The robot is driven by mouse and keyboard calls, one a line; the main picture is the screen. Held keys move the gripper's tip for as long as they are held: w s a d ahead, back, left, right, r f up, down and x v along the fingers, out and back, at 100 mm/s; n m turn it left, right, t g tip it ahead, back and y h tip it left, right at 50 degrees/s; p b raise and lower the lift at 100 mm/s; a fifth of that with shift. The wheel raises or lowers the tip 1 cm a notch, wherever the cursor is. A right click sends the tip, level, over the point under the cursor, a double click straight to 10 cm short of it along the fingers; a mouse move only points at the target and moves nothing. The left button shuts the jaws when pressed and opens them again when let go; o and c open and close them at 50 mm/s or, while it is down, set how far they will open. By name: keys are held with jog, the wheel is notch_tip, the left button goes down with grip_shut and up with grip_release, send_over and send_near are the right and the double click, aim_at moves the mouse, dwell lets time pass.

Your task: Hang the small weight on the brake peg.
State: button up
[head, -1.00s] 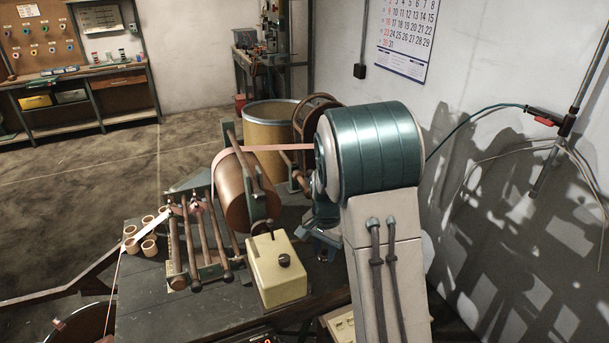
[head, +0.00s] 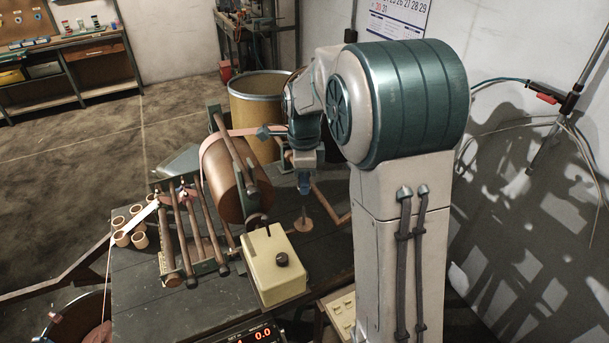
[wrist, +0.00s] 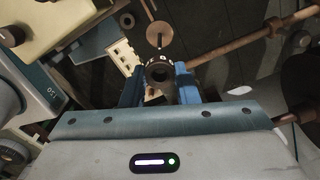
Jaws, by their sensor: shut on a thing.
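My gripper (head: 305,183) hangs over the bench behind the cream box, its blue fingers pointing down. In the head view the weight is too small or hidden to make out. A copper disc with a thin post (head: 306,226) stands just below my fingers; this disc also shows ahead of them in the wrist view (wrist: 160,35). I cannot tell for sure which part is the brake peg.
A cream box with a dark knob (head: 274,262) stands in front, left of my gripper. A large copper roll with pink tape (head: 226,187) and a roller frame (head: 188,240) are further left. A brown drum (head: 256,120) stands behind. Bare bench (head: 140,285) shows at front left.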

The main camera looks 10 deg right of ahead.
jog(key=shift+f+b, duration=3.15)
jog(key=shift+f, duration=1.3)
jog(key=o, duration=1.1)
notch_tip(320, 180, up, 13)
jog(key=b, duration=0.1)
jog(key=s+f+n+t, duration=0.1)
jog(key=s+f+n, duration=0.2)
jog(key=s+n, duration=0.7)
jog(key=s+f+n+t, duration=0.2)
jog(key=s+f+n, duration=0.1)
jog(key=s+n, duration=0.7)
jog(key=shift+s, duration=1.6)
